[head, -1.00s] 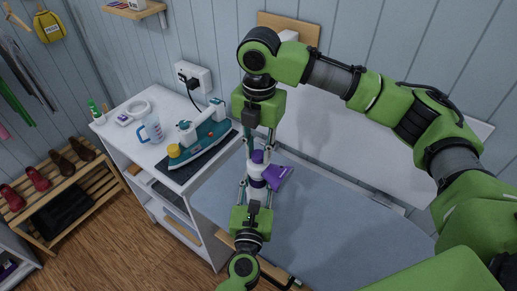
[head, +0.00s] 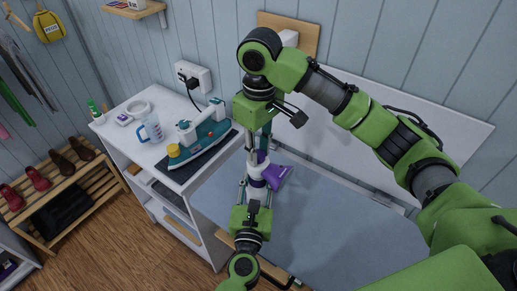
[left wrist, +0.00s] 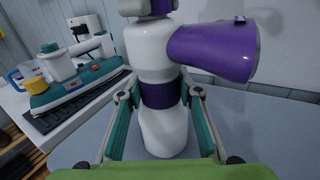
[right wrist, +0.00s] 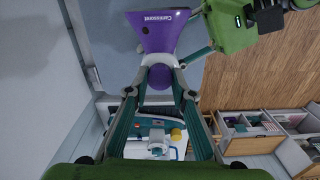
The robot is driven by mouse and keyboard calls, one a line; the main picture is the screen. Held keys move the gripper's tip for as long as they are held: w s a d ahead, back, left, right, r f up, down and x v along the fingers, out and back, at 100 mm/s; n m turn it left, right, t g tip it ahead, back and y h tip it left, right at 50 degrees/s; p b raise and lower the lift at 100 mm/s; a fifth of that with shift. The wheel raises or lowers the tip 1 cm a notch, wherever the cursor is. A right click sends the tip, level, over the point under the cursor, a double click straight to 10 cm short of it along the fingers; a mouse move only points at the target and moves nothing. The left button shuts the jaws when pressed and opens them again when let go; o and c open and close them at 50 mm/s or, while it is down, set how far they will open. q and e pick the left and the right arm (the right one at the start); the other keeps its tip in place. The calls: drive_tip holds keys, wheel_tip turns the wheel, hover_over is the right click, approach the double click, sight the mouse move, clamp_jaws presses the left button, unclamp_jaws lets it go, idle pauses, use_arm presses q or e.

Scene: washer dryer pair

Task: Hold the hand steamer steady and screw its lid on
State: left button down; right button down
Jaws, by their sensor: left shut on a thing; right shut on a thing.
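The hand steamer (head: 257,183) stands upright above the ironing board, with a white body, a purple band and a purple nozzle (head: 276,176) pointing right. In the left wrist view its white body (left wrist: 165,130) fills the middle. My left gripper (left wrist: 158,95) is shut around the body at the purple band. My right gripper (head: 258,155) comes down from above and is shut on the purple lid (right wrist: 160,76) at the top of the steamer. The fingers hide much of the lid in the head view, and I cannot tell how the threads sit.
A grey ironing board (head: 340,225) lies below and to the right. On the white cabinet (head: 115,135) at left are a teal iron (head: 205,138) on a dark mat and a measuring jug (head: 151,128). A shoe rack (head: 50,205) stands farther left.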

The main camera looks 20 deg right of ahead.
use_arm(q)
drive_tip(key=shift+a+f, duration=0.1)
use_arm(e)
drive_tip(key=m, duration=0.6)
drive_tip(key=shift+d, duration=0.1)
drive_tip(key=c, duration=1.7)
unclamp_jaws()
wheel_tip(320, 180, up, 12)
drive_tip(key=shift+s+f, duration=0.1)
use_arm(q)
drive_tip(key=c, duration=1.4)
unclamp_jaws()
